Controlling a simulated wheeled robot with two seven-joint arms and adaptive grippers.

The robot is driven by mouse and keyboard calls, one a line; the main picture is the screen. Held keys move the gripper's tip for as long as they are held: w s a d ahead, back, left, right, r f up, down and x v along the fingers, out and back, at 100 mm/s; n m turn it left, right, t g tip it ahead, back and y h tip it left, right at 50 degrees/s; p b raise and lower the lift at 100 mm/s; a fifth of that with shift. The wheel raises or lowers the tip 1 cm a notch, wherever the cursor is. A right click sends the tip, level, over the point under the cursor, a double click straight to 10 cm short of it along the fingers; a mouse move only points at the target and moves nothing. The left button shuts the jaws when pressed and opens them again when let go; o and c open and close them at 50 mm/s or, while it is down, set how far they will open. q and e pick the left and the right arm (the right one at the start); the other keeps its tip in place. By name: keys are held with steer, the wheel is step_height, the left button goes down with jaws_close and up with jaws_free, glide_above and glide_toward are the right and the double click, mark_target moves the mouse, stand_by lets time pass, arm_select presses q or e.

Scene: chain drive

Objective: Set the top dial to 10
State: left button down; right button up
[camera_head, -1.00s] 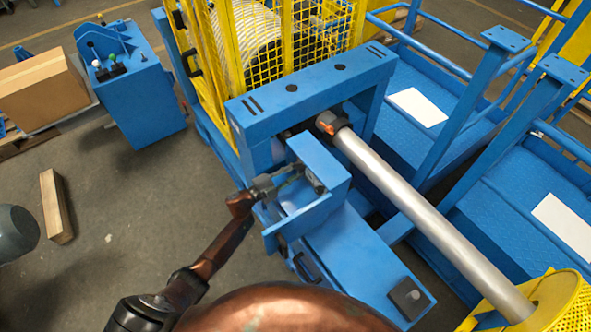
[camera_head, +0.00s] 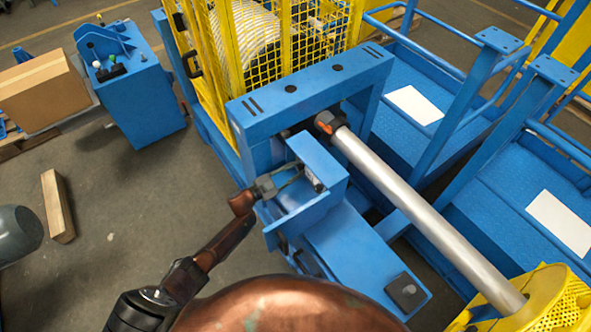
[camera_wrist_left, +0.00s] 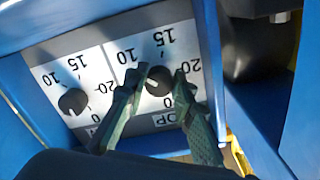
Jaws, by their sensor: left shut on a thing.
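The top dial (camera_wrist_left: 158,82) is a round black knob on a white scale plate marked 10, 15, 20 and 0, with the partly covered label ending in "OP". A pale mark shows on the knob, but its exact reading is unclear. My left gripper (camera_wrist_left: 161,78) is shut on this knob, one green-grey finger on each side. In the head view my left gripper (camera_head: 290,181) reaches from the left into the blue control housing (camera_head: 318,160); the dials are mostly hidden there. My right gripper is not in view.
A second black dial (camera_wrist_left: 72,101) with its own scale sits left of the top dial in the wrist view. Blue housing walls surround the panel closely. A long grey shaft (camera_head: 420,210) runs right of the housing.

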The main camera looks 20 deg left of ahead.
arm_select(q)
steer(key=shift+a, duration=0.1)
steer(key=c, duration=1.6)
jaws_free()
steer(key=v, duration=1.2)
